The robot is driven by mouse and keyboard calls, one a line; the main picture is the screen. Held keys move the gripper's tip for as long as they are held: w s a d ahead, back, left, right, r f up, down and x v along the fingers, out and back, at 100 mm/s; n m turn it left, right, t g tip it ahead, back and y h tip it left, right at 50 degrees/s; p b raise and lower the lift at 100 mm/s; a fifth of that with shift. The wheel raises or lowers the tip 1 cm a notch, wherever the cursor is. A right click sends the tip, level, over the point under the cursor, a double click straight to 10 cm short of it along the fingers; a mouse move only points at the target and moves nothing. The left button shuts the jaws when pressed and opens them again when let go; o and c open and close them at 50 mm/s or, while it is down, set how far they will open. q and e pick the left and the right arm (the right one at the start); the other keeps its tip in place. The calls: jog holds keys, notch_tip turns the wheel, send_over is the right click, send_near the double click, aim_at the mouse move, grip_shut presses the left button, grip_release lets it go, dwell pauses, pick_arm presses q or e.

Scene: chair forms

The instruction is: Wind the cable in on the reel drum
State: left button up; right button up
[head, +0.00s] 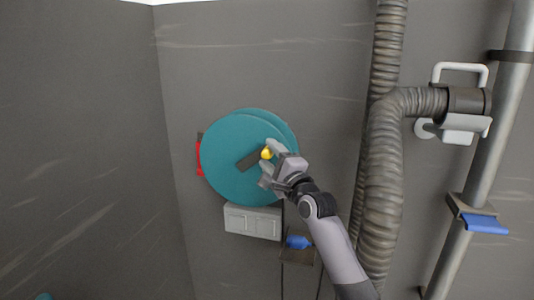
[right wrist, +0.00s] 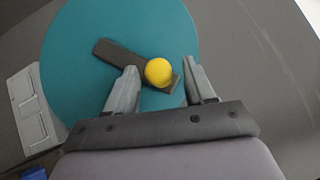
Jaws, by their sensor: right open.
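The teal reel drum (head: 225,165) is mounted on the grey wall, and its face fills the upper part of the right wrist view (right wrist: 75,80). A dark crank arm (head: 249,160) crosses the middle of the drum, with a yellow knob (head: 266,154) at its outer end. My right gripper (head: 268,164) is at the knob. In the right wrist view its open fingers (right wrist: 158,80) stand on either side of the yellow knob (right wrist: 159,71), with a gap showing at the right finger. A thin dark cable (head: 282,265) hangs below the drum. My left gripper is not in view.
A red part (head: 199,158) shows at the drum's left edge. A light grey box (head: 252,221) is on the wall below the drum. A blue item (head: 298,242) sits lower right of it. A ribbed hose (head: 382,180) and a pipe with a blue lever (head: 486,224) are at the right.

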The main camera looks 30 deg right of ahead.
jog(key=shift+x, duration=1)
jog(key=shift+c, duration=0.3)
grip_shut()
